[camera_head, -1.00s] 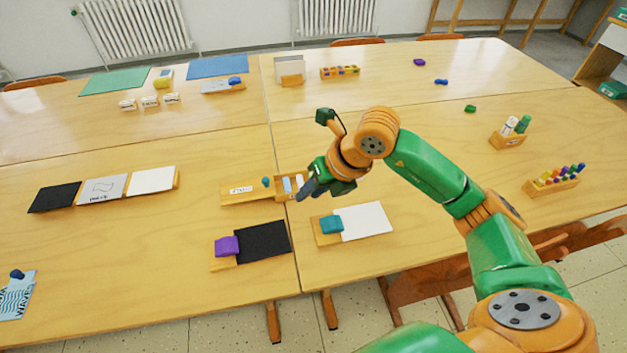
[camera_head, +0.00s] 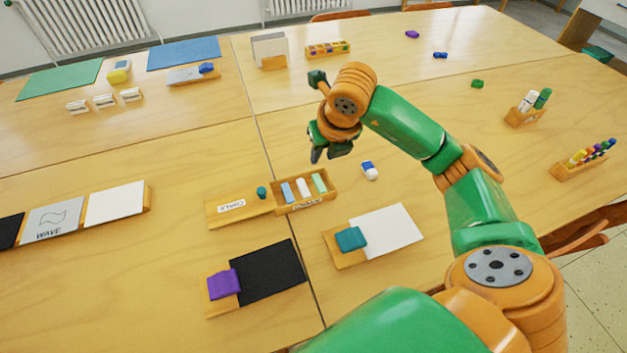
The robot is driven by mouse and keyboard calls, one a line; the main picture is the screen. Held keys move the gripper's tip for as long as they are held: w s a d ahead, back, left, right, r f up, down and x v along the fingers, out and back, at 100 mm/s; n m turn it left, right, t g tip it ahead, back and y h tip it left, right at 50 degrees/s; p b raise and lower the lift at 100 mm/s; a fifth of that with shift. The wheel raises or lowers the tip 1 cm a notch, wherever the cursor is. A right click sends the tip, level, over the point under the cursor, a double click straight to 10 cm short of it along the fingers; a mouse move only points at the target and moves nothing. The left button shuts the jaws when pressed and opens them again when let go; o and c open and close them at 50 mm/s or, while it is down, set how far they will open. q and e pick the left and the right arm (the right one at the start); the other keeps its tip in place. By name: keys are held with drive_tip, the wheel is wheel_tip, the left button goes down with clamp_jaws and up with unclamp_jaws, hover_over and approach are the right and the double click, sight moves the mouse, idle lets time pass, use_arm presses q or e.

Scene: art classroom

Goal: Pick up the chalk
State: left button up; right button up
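The chalk sticks lie side by side in an open wooden tray (camera_head: 308,204) near the middle of the table: a blue one (camera_head: 287,193), a white one (camera_head: 303,188) and a light green one (camera_head: 319,182). My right gripper (camera_head: 328,156) is above and behind the tray in the picture, pointing down. Its dark fingertips look apart, with nothing seen between them. It does not touch the chalk. My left gripper is not in view.
A blue-and-white eraser-like piece (camera_head: 370,171) lies right of the tray. A teal block (camera_head: 351,239) on a board with white paper (camera_head: 390,230) and a purple block (camera_head: 223,284) beside a black sheet (camera_head: 267,272) lie in front. A marker holder (camera_head: 525,118) stands at right.

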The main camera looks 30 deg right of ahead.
sight(317, 179)
wheel_tip(317, 179, down, 3)
drive_tip(key=shift+s+f+b, duration=0.1)
drive_tip(key=shift+b, duration=0.9)
drive_tip(key=x, duration=0.7)
drive_tip(key=shift+s+a+f+p, duration=0.1)
drive_tip(key=shift+s+p, duration=0.05)
drive_tip(key=shift+p, duration=0.2)
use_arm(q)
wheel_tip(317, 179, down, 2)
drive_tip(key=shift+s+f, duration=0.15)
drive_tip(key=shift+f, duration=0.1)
use_arm(e)
clamp_jaws()
